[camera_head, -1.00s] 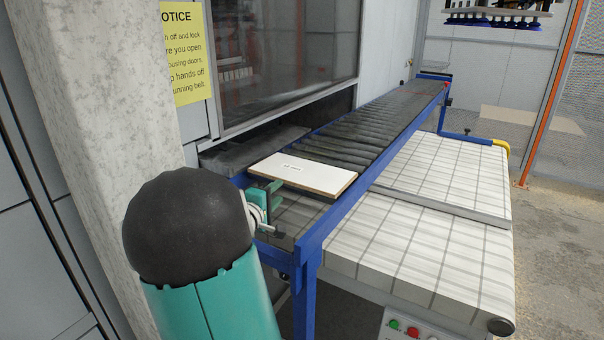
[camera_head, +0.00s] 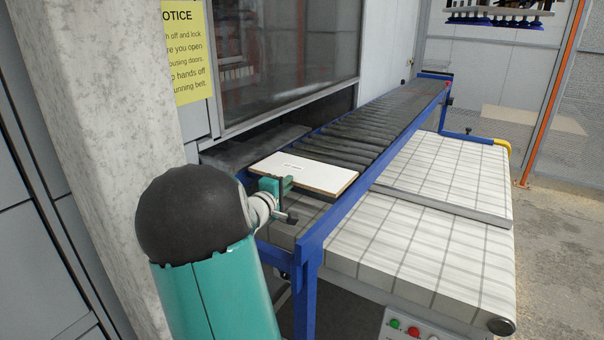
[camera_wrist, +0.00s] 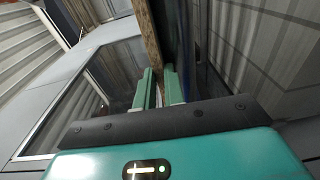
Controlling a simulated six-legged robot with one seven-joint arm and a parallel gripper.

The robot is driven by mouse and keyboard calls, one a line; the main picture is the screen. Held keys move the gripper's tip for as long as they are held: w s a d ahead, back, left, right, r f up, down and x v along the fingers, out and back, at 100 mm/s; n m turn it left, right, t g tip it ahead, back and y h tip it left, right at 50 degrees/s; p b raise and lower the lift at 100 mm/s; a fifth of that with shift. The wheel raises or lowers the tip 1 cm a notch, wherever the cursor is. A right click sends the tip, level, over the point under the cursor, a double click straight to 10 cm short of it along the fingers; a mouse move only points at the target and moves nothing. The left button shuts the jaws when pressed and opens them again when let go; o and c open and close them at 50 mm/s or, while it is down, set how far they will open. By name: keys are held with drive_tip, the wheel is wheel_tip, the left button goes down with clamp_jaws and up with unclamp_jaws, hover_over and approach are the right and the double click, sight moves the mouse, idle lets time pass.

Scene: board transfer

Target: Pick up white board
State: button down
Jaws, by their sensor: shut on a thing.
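The white board (camera_head: 308,171) lies flat at the near end of the roller conveyor, with its brown edge facing me. My gripper (camera_head: 281,186) is at the board's near left edge, shut on it. In the wrist view, the board shows edge-on as a brown strip (camera_wrist: 151,36) running down between the two green fingers of my gripper (camera_wrist: 160,78). The far parts of the fingers are hidden behind the board and wrist housing.
The roller conveyor (camera_head: 377,118) has a blue frame (camera_head: 345,211) along its right side. A white tiled belt table (camera_head: 420,245) stands to its right. A glass-panelled housing (camera_head: 290,55) and a concrete pillar (camera_head: 95,110) stand to the left. Bare floor (camera_head: 560,230) lies at the right.

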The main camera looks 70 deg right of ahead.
drive_tip(key=shift+r, duration=0.1)
drive_tip(key=s+a+r, duration=0.2)
drive_tip(key=a+r, duration=0.4)
drive_tip(key=r, duration=0.3)
drive_tip(key=s+a+r, duration=0.3)
drive_tip(key=a+r, duration=0.4)
drive_tip(key=r, duration=0.3)
idle(0.3)
drive_tip(key=shift+f, duration=0.15)
